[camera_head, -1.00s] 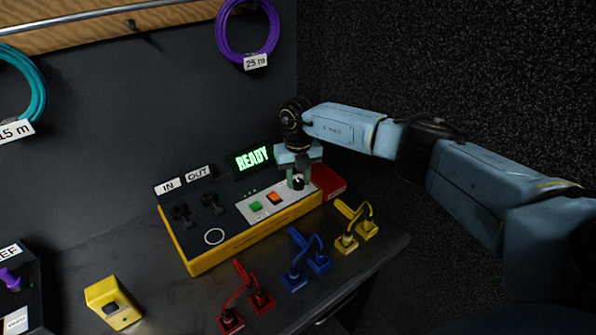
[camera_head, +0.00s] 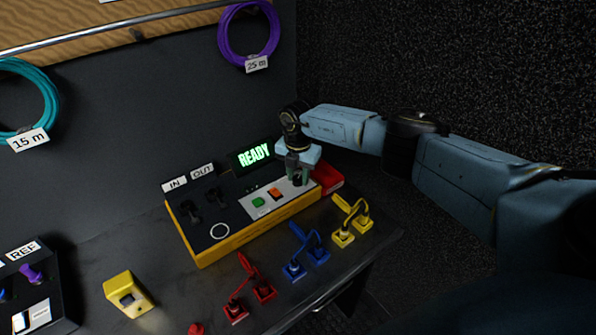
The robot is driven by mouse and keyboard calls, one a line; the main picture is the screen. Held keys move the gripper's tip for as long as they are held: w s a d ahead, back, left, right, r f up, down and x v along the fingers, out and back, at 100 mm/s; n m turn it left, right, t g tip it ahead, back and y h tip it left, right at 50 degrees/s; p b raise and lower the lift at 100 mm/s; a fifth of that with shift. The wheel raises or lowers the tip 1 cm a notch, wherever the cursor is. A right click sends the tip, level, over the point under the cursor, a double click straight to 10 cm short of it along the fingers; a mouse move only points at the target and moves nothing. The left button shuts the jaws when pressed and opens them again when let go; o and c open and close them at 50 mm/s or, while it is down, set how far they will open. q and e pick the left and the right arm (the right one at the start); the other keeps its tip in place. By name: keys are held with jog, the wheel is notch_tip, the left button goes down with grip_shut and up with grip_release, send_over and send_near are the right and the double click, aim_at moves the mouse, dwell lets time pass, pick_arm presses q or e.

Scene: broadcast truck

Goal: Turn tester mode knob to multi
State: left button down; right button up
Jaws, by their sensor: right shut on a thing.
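The cable tester (camera_head: 247,233) is a yellow-sided box with a dark top on the bench. Its screen (camera_head: 255,157) reads READY in green. A pale panel on its right part carries a green button (camera_head: 258,203), an orange switch (camera_head: 275,193) and the dark mode knob (camera_head: 297,181). My right gripper (camera_head: 299,176) points down over the panel and is shut on the knob. The fingers hide most of the knob, and its pointer and labels cannot be read. My left gripper is not in view.
Red (camera_head: 250,287), blue (camera_head: 307,253) and yellow (camera_head: 351,222) plugged leads stand along the bench front. A red tray (camera_head: 328,178) sits right of the tester. A yellow block (camera_head: 128,296) and a REF box (camera_head: 35,290) are at left. Coiled cables hang behind.

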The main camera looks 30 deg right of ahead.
aim_at(298, 178)
dwell(0.3)
jog(key=o, duration=1)
jog(key=shift+c, duration=0.2)
jog(key=shift+r, duration=0.1)
notch_tip(298, 178, up, 13)
jog(key=p, duration=0.1)
jog(key=shift+r, duration=0.15)
